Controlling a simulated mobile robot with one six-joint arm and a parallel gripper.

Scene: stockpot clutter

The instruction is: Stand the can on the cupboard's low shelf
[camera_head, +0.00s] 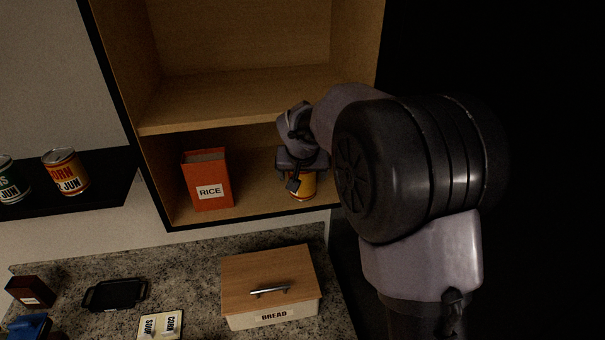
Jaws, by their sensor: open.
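The cupboard (155,205) is wooden and open-fronted. On its low shelf (248,202) a can (303,189) with a yellow and orange label stands at the right, apparently upright. My gripper (298,181) is at the can, over its upper part, and hides the can's top. The jaws are open, and I cannot tell whether a finger touches the can. A red-orange rice box (207,180) stands to the left on the same low shelf.
On the counter are a bread box (270,285), a black tray (115,294) and a soup-and-corn card (161,326). The cupboard's upper shelf (230,95) is empty.

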